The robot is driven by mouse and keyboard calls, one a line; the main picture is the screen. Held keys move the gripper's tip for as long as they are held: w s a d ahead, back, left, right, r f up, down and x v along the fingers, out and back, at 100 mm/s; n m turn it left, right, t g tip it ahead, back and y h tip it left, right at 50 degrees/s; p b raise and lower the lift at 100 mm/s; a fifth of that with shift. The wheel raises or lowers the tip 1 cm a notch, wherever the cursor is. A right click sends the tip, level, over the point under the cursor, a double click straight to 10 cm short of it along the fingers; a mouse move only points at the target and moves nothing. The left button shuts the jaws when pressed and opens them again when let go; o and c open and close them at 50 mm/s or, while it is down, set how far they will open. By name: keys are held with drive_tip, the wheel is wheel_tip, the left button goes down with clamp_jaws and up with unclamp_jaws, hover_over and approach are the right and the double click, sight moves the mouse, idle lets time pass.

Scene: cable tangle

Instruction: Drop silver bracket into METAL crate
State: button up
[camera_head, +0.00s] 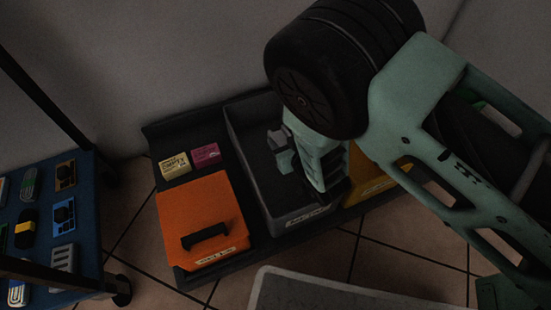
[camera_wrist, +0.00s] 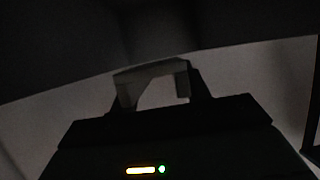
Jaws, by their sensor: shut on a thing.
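The silver bracket (camera_wrist: 150,73) shows in the wrist view as a pale, angular arch between the fingers of my gripper (camera_wrist: 157,92). In the head view the grey bracket (camera_head: 276,139) is at the tips of my gripper (camera_head: 283,152), which is shut on it. My gripper is over the open dark grey crate (camera_head: 240,140) in the middle of the row. That crate has a label on its front, too blurred to read for certain. My arm hides its right side and part of its inside.
An orange crate with a closed, handled lid (camera_head: 195,207) stands to the left, with two small boxes (camera_head: 175,166) behind it. A yellow crate (camera_head: 372,184) is partly hidden by my arm at right. A blue shelf (camera_head: 85,225) with several small parts stands at far left.

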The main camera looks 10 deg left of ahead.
drive_tip(key=o, duration=1.1)
wheel_tip(320, 180, up, 10)
drive_tip(key=p, duration=0.5)
